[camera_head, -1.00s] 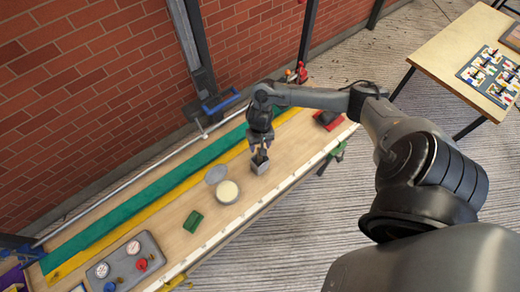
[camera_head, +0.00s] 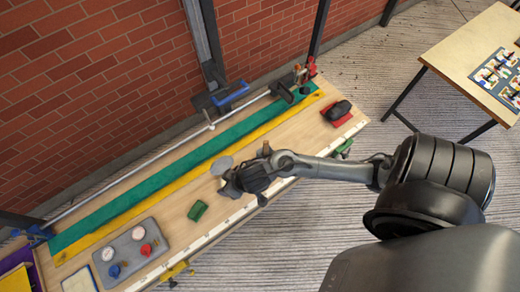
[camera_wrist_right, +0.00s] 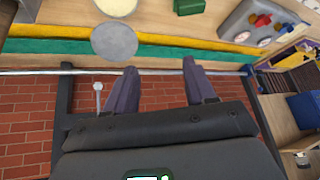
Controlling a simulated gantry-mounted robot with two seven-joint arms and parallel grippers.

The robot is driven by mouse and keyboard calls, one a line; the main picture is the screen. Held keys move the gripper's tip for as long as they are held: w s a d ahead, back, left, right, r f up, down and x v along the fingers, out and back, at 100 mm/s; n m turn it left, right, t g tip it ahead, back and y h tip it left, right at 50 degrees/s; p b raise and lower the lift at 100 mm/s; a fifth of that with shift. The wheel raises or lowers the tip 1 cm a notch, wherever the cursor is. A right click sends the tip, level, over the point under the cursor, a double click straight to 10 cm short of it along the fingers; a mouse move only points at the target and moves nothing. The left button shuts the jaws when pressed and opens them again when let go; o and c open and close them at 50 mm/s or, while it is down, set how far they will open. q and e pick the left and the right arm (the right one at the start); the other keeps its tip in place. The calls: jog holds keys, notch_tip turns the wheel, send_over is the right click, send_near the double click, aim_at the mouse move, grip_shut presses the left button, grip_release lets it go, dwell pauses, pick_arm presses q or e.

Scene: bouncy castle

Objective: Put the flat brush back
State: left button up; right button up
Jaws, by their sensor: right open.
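I cannot make out the flat brush in either current view. My right gripper (camera_head: 238,184) is above the workbench (camera_head: 300,120) in the head view, hiding the part of the bench beneath it. In the right wrist view its two dark fingers (camera_wrist_right: 158,66) are apart with nothing between them. A grey disc (camera_head: 221,166) lies on the bench beside the gripper and also shows in the wrist view (camera_wrist_right: 114,40). A round tin with cream contents (camera_wrist_right: 117,5) shows at the top of the wrist view. My left gripper is not in view.
A green block (camera_head: 198,210) lies left of the gripper. A grey tray (camera_head: 122,240) holds gauges and red and blue parts. Green (camera_head: 150,188) and yellow (camera_head: 190,178) strips run along the bench below a brick wall. A red-and-black item (camera_head: 338,112) lies at the far end.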

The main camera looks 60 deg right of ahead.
jog(key=s+d+r+g, duration=0.1)
jog(key=s+r, duration=0.1)
jog(key=s, duration=0.3)
jog(key=s+d+r+n+g, duration=0.1)
jog(key=s+r, duration=0.2)
jog(key=s, duration=0.3)
jog(key=shift+r+g+h, duration=0.15)
jog(key=shift+g+h, duration=0.15)
jog(key=shift+h, duration=0.1)
notch_tip(320, 180, up, 5)
jog(key=p, duration=0.5)
jog(key=shift+r, duration=0.1)
